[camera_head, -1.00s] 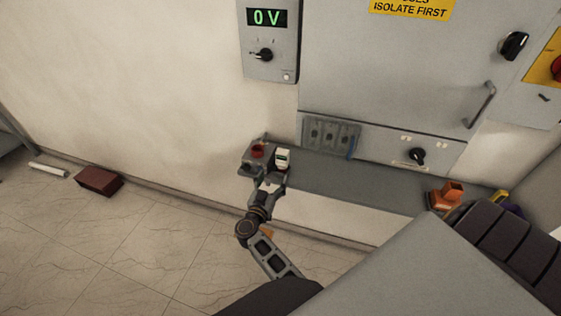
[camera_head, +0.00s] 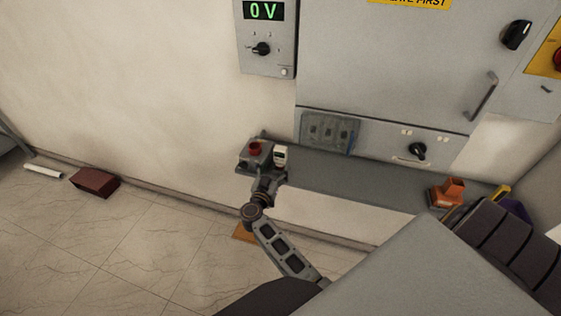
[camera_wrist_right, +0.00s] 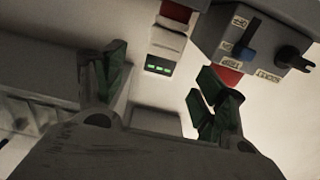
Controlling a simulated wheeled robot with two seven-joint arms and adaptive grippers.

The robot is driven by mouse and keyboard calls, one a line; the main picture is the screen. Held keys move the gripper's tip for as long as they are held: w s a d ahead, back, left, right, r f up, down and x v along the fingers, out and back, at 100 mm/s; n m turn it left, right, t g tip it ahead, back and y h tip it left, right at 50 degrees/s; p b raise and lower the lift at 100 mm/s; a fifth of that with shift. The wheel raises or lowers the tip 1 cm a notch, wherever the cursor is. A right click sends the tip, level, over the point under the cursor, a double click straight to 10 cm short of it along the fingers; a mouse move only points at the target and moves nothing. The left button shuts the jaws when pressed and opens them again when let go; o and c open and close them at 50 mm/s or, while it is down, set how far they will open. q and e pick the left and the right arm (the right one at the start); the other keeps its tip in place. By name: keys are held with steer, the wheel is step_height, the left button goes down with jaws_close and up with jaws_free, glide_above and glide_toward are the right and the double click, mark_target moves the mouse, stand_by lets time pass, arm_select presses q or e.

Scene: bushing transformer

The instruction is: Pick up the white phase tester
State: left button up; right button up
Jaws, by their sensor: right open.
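The white phase tester (camera_head: 281,155) stands upright at the left end of the grey shelf, beside a grey box with a red top. In the right wrist view the tester (camera_wrist_right: 160,46) shows a small display with green marks, and lies beyond and between my fingertips. My right gripper (camera_head: 265,182) is just in front of and below the tester in the head view, its fingers hardly visible there. In the right wrist view my right gripper (camera_wrist_right: 162,88) has its dark green fingers spread apart, with nothing between the pads. My left gripper is not in view.
The grey box (camera_head: 254,160) is close on the tester's left. The grey shelf (camera_head: 350,187) is mostly bare to the right, up to an orange object (camera_head: 447,193). The cabinet (camera_head: 385,65) rises behind. A brown-red block (camera_head: 94,183) lies on the floor.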

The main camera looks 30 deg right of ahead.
mark_target(279, 157)
steer(key=shift+b+x, duration=0.7)
steer(key=shift+x, duration=0.7)
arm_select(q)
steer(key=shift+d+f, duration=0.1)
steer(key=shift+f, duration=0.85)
arm_select(e)
steer(key=shift+w+d, duration=0.2)
steer(key=shift+d, duration=0.05)
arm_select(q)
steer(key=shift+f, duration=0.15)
arm_select(e)
steer(key=shift+b+x, duration=1.6)
steer(key=shift+b, duration=0.25)
steer(key=shift+w+d+f+b, duration=0.1)
steer(key=shift+w+d+b, duration=0.3)
steer(key=shift+w+b, duration=0.15)
steer(key=shift+w+d, duration=0.15)
steer(key=shift+d, duration=0.05)
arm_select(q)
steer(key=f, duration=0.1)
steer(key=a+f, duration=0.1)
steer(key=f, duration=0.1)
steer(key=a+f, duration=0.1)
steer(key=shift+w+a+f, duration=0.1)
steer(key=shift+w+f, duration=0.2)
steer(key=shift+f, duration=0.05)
